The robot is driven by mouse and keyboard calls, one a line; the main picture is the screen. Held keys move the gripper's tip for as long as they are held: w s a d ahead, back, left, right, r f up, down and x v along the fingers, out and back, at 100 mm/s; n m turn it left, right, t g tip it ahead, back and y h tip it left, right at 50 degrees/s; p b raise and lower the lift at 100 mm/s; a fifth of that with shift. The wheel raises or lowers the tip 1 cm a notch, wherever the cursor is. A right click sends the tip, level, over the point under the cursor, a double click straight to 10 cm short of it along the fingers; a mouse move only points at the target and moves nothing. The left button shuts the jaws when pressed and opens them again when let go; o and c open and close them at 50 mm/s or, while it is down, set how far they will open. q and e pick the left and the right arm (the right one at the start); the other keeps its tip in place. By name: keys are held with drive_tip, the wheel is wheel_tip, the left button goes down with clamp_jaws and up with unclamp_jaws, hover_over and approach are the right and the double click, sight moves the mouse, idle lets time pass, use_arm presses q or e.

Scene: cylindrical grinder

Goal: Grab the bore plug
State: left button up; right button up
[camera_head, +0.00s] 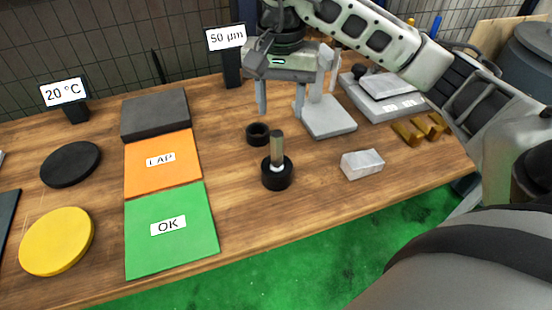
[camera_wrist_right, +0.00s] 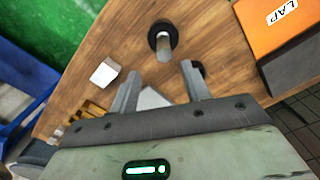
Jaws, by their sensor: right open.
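The bore plug (camera_head: 277,150) looks like an upright brown-grey cylinder with a white band, standing in a round black base (camera_head: 277,177) on the wooden bench. In the right wrist view the plug (camera_wrist_right: 163,45) shows end-on in its black base, just beyond the fingertips. My right gripper (camera_head: 280,112) is open and empty, held above the bench behind the plug, apart from it. Its two fingers (camera_wrist_right: 160,72) point toward the plug in the wrist view. My left gripper is not in view.
A black ring (camera_head: 258,134) lies just behind the plug. A grey stand (camera_head: 328,118), a pale block (camera_head: 362,164) and brass V-shaped pieces (camera_head: 418,130) are to the right. An orange LAP mat (camera_head: 145,180) and green OK mat (camera_head: 150,250) lie left. The bench between is clear.

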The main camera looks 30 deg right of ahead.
sight(277, 134)
wheel_tip(277, 134, down, 5)
drive_tip(key=shift+r, duration=0.15)
drive_tip(key=f, duration=0.1)
drive_tip(key=f+p, duration=0.1)
drive_tip(key=f, duration=0.3)
drive_tip(key=shift+w+a+f+p, duration=0.2)
drive_tip(key=shift+w+p, duration=0.05)
drive_tip(key=shift+p, duration=0.15)
drive_tip(key=shift+f, duration=0.3)
clamp_jaws()
